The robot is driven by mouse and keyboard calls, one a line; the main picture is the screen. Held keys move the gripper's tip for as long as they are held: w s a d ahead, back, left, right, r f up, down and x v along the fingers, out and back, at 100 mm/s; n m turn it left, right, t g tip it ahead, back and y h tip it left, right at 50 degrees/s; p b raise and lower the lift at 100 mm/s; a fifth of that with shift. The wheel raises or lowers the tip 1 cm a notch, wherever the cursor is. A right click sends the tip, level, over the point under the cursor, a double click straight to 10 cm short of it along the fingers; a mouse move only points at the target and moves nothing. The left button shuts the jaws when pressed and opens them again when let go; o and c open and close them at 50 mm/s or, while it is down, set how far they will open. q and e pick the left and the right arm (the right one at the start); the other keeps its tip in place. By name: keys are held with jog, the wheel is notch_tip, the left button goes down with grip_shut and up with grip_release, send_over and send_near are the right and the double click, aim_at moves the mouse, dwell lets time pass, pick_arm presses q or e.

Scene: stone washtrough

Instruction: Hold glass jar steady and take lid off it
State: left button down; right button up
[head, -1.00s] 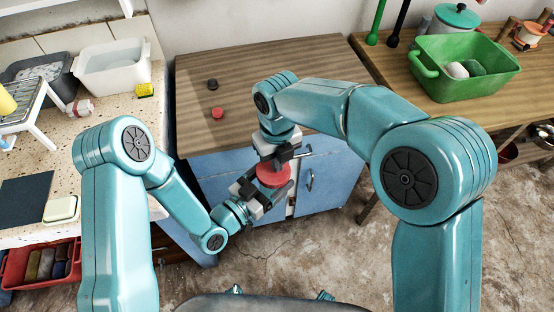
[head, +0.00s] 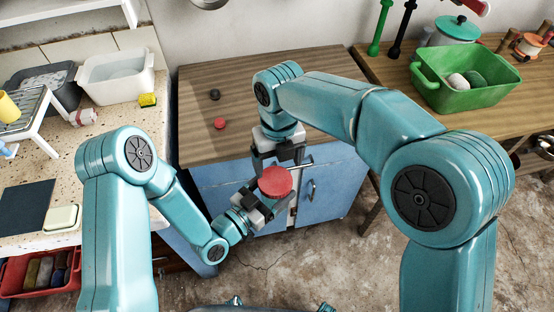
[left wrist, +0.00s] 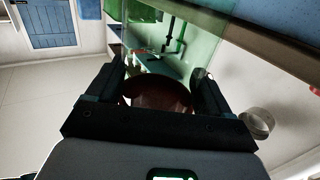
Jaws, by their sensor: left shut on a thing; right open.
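The red round lid (head: 275,181) sits at my left gripper in the head view, top facing up. The glass jar is mostly hidden below it there. In the left wrist view a see-through greenish body, apparently the jar (left wrist: 150,58), shows between the fingers, with a dark red round shape (left wrist: 158,94) in it. My left gripper (head: 266,204) is shut on the jar, in front of the blue cabinet. My right gripper (head: 278,158) is open and empty, pointing down just behind and above the lid, apart from it.
Behind is a wooden worktop (head: 270,90) with a dark disc (head: 214,95) and a small red disc (head: 220,123). A blue cabinet (head: 325,190) stands below. A speckled counter (head: 110,122) is at left; a green basin (head: 465,85) stands on the right table.

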aim_at(276, 180)
jog(key=shift+o, duration=0.5)
jog(key=m, duration=0.9)
jog(key=shift+d+r+m, duration=0.1)
jog(key=shift+m, duration=0.2)
jog(key=m, duration=1)
jog(key=shift+s+r, duration=0.1)
jog(key=shift+r, duration=0.05)
jog(key=m, duration=0.5)
jog(key=shift+r+m, duration=0.1)
jog(key=shift+m, duration=0.3)
jog(key=m, duration=0.5)
jog(key=shift+r, duration=0.2)
jog(key=m, duration=0.5)
jog(key=shift+s+r, duration=0.1)
jog(key=shift+r, duration=0.1)
jog(key=m, duration=0.4)
jog(key=shift+r, duration=0.2)
jog(key=m, duration=0.2)
jog(key=shift+r+m, duration=0.25)
jog(key=shift+m, duration=0.05)
jog(key=shift+a+r, duration=0.25)
jog(key=shift+a, duration=0.05)
notch_tip(276, 180, down, 8)
jog(key=shift+a+r, duration=0.1)
jog(key=shift+r, duration=0.05)
jog(key=c, duration=1)
jog(key=shift+o, duration=0.2)
jog(key=n, duration=0.6)
